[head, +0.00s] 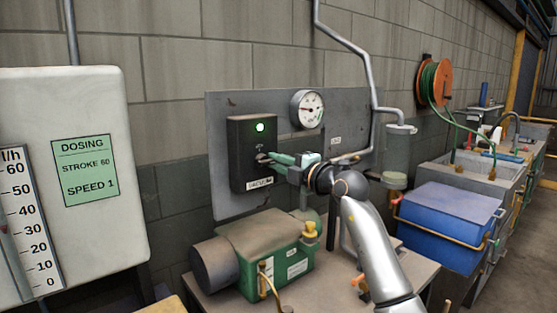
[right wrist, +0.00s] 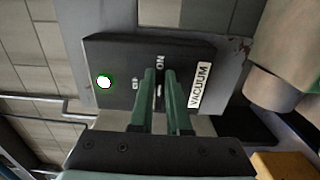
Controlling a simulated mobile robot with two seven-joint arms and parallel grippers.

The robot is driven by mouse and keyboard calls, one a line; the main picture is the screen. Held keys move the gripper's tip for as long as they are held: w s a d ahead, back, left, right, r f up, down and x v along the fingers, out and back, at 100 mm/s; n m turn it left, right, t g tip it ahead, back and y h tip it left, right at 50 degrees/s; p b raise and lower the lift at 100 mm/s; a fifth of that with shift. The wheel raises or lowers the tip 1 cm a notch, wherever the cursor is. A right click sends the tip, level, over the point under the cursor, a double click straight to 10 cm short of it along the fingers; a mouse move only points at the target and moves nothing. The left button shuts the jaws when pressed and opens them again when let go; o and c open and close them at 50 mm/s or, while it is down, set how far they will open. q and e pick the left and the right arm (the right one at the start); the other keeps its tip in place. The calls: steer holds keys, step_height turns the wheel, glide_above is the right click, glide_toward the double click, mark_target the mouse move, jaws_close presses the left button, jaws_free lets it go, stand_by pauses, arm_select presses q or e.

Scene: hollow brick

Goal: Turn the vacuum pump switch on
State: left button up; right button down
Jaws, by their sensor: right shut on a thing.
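The vacuum pump switch box (head: 240,150) is a dark box on a grey wall panel, with a lit green lamp (head: 260,127) and a VACUUM label (head: 259,184) below. My right gripper (head: 269,157) reaches it from the right, with its green fingertips at the switch lever (head: 262,157). In the right wrist view, the fingers (right wrist: 160,78) are shut on the lever, which they mostly hide. The ON mark and the VACUUM label (right wrist: 199,85) show beside them, and the lamp (right wrist: 104,81) glows. My left gripper is not in view.
A round gauge (head: 307,108) sits on the panel to the right of the box. A green pump (head: 265,250) stands on the bench below. A dosing unit (head: 70,160) fills the left. A blue box (head: 440,225) and a hose reel (head: 437,82) are to the right.

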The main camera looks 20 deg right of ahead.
steer(key=shift+a+f, duration=0.3)
steer(key=shift+a, duration=0.05)
steer(key=c, duration=1)
jaws_free()
steer(key=shift+c, duration=0.2)
steer(key=shift+o, duration=1.3)
steer(key=shift+r, duration=0.2)
steer(key=shift+d, duration=0.15)
steer(key=b+v, duration=0.2)
steer(key=v, duration=1)
steer(key=shift+s+b, duration=0.25)
steer(key=shift+b, duration=0.05)
